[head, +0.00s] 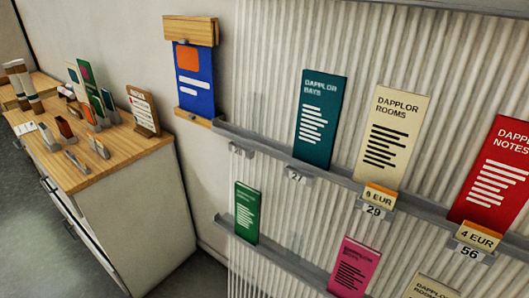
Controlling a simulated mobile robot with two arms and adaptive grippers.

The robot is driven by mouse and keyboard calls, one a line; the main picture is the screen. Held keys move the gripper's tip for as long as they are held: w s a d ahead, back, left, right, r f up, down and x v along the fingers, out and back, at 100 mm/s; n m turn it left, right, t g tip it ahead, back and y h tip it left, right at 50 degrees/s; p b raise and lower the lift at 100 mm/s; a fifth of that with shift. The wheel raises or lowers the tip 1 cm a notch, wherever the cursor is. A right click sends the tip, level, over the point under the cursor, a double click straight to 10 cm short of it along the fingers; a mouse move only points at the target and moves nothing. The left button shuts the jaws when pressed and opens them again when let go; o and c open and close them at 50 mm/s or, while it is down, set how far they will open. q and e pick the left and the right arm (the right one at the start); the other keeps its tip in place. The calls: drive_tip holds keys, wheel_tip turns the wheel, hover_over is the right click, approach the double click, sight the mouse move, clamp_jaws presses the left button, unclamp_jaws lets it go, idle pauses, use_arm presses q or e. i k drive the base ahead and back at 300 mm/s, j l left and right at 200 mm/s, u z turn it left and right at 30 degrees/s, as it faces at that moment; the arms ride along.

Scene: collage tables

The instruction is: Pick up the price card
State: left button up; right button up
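One price card (380,197), cream with an orange top edge and "EUR" on it, stands on the upper ledge in front of the cream "DAPPLOR ROOMS" leaflet, above the number tag 29 (373,211). Its digit is too small to read surely. A second price card (478,236), reading "4 EUR", stands farther right on the same ledge, in front of the red leaflet (497,175), above the number tag 56 (469,252). Neither of my grippers shows in the head view.
The grey upper ledge (330,177) runs along a ribbed wall panel and also bears a teal leaflet (320,120). A lower ledge (280,262) holds green and pink leaflets. A wooden-topped cabinet (110,165) with small items stands left. A blue board (194,78) hangs between.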

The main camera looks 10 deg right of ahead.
sight(82, 163)
drive_tip(key=i+j+z, duration=0.15)
drive_tip(key=j, duration=0.35)
drive_tip(key=i+j+z, duration=0.15)
drive_tip(key=j, duration=0.35)
drive_tip(key=i+j+z, duration=0.2)
drive_tip(key=j, duration=0.35)
drive_tip(key=i+j+z, duration=0.15)
drive_tip(key=j, duration=0.4)
drive_tip(key=j+z, duration=0.15)
drive_tip(key=j, duration=0.4)
